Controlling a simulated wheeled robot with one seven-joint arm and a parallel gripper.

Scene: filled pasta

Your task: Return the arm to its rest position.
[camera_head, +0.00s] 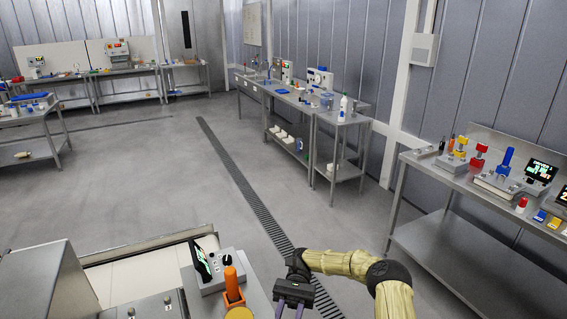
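My gripper (291,303) is at the bottom middle of the head view, at the end of my tan arm (345,263) with its dark joints. The arm comes in from the lower right and bends over to the left. The gripper points down toward the bottom edge of the picture. Two thin purplish fingers show in part, apart from each other, with their tips cut off by the frame edge. I see nothing held between the visible parts of the fingers. The gripper is just right of a control box (218,271) with a black knob, a small screen and an orange handle (233,284).
A metal machine with a pale belt (135,272) fills the lower left. A steel bench (450,180) with colored valves and screens stands at the right. Further benches (340,117) line the back wall. The grey floor (150,180) between them is open, with a long drain grate (240,178).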

